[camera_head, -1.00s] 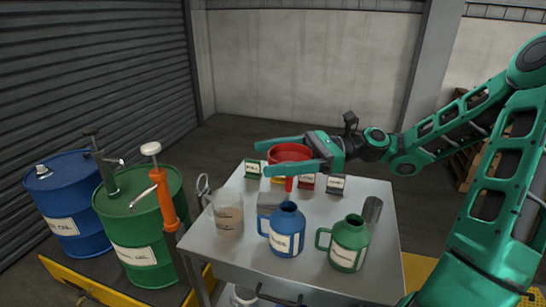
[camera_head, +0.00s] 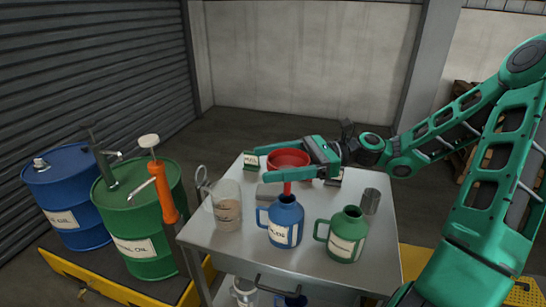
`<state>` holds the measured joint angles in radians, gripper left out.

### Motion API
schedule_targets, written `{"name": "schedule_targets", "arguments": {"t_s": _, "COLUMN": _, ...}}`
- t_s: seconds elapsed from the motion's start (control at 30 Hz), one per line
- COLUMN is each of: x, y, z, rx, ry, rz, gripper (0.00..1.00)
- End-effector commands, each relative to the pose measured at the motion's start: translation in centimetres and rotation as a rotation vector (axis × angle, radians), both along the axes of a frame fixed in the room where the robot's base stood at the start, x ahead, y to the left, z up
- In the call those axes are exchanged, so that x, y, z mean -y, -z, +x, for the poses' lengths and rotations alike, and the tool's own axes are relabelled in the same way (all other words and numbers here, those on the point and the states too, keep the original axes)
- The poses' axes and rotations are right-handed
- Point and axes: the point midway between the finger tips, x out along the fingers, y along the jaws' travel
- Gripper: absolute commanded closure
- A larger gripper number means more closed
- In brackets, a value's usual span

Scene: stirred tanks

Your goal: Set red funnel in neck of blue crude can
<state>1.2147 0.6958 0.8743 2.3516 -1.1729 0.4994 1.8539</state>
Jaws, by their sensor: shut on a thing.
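The red funnel (camera_head: 289,159) is held upright between the fingers of my gripper (camera_head: 284,160), which is shut on it. Its spout (camera_head: 287,187) points down, just behind and above the neck of the blue can. The blue can (camera_head: 285,226) stands upright on the metal cart top, with its handle to the left and a white label whose text is only partly readable. From this view I cannot tell whether the spout tip touches or enters the neck; it appears to end close to the rim.
A green can (camera_head: 347,236) stands right of the blue can, with a metal cup (camera_head: 371,201) behind it. A clear beaker (camera_head: 227,205) stands to the left. Drums with pumps stand at the left.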

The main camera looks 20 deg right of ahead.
Motion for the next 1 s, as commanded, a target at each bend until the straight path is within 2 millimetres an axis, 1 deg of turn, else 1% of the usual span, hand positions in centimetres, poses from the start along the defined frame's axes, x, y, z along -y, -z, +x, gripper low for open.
{"name": "schedule_targets", "arguments": {"t_s": 1.0, "x": -0.1, "y": 5.1, "z": 0.0, "rx": -0.001, "ry": -0.001, "rz": 0.001, "gripper": 0.44}}
